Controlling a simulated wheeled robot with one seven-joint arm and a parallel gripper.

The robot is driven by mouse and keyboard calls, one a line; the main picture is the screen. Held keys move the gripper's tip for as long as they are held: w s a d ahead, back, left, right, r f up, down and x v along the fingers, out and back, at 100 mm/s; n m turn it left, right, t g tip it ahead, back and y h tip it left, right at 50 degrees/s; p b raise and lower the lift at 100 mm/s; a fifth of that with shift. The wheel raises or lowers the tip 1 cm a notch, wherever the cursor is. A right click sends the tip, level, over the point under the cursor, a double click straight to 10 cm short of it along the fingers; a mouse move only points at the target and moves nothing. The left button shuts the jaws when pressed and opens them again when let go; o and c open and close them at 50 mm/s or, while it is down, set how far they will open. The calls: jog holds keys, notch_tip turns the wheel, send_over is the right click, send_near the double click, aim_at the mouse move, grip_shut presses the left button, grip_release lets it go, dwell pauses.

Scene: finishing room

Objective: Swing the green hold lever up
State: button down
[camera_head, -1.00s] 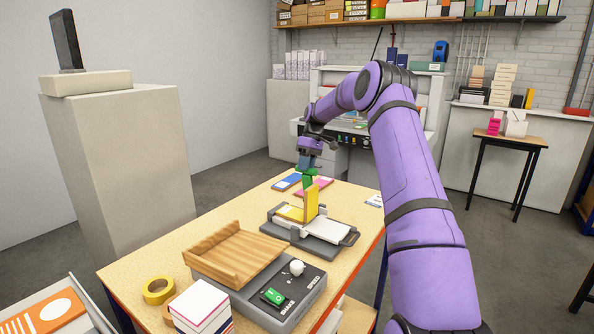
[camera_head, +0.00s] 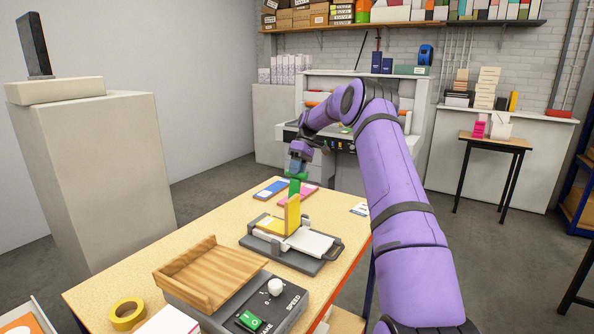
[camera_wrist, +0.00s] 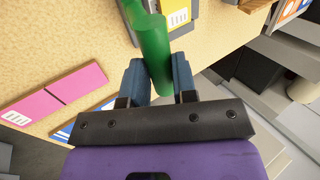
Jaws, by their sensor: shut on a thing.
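The green hold lever (camera_head: 295,187) stands upright beside a yellow upright plate (camera_head: 292,213) on a low grey device (camera_head: 262,246) on the table. My gripper (camera_head: 299,168) is at the lever's upper end. In the wrist view the lever (camera_wrist: 152,45) is a green rod whose end lies between my two blue fingers (camera_wrist: 159,78), and my gripper is shut on it. A white plate (camera_head: 311,242) lies on the device's right side. The lever's lower part is hard to make out in the head view.
The table (camera_head: 215,213) also holds a wooden tray (camera_head: 208,270), a dark control box (camera_head: 287,302) with a green switch, yellow tape (camera_head: 127,313), and blue (camera_head: 271,187) and pink (camera_head: 300,196) cards. A tall pale cabinet (camera_head: 95,180) stands at left.

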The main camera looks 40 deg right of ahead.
jog(key=shift+d+f, duration=0.15)
jog(key=shift+d, duration=0.25)
jog(key=c, duration=0.9)
grip_release()
jog(key=shift+d+f, duration=0.1)
jog(key=shift+d, duration=0.05)
jog(key=v, duration=1)
jog(key=shift+r, duration=0.4)
jog(key=shift+w+d, duration=0.1)
